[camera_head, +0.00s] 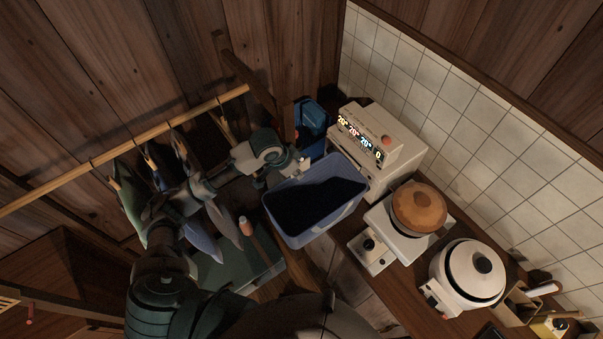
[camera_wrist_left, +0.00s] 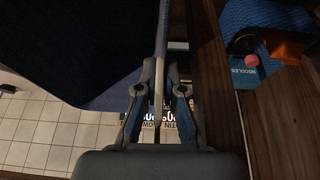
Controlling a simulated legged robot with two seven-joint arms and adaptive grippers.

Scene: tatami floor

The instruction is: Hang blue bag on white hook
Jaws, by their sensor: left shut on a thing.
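The blue bag (camera_head: 330,227) is open-topped with a dark inside, and it is held up near the centre of the head view. My left gripper (camera_head: 297,170) is shut on its upper left rim. In the left wrist view, the fingers of my left gripper (camera_wrist_left: 160,88) pinch a thin upright edge, with the dark blue bag (camera_wrist_left: 75,40) filling the upper left. I cannot make out a white hook in either view. My right gripper is not in view.
A wooden pole (camera_head: 60,182) with hanging cloths runs along the left wall. A blue container (camera_head: 312,118) stands behind the bag. A white appliance with a lit display (camera_head: 385,135), a stove with a brown-lidded pot (camera_head: 418,207) and a white cooker (camera_head: 468,272) line the counter at right.

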